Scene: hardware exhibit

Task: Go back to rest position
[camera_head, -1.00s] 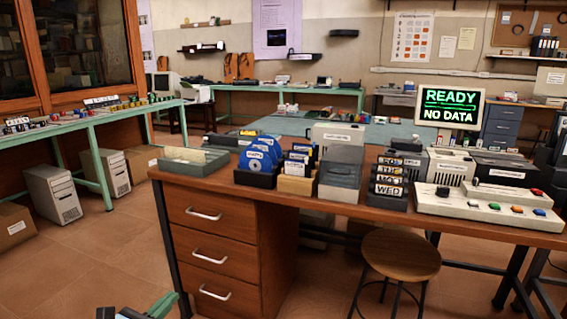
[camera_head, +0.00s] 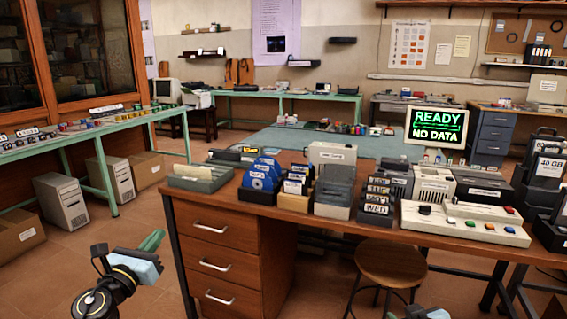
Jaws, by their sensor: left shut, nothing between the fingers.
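My left gripper (camera_head: 150,248) is low at the left of the head view, in front of the wooden desk's left end and over the tiled floor. It is shut and empty, touching nothing.
The wooden desk (camera_head: 215,222) holds a grey tray (camera_head: 200,178), blue disks (camera_head: 262,175), disk boxes and a button panel (camera_head: 465,222). A monitor (camera_head: 437,127) reads "READY NO DATA". A round stool (camera_head: 391,264) stands in front.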

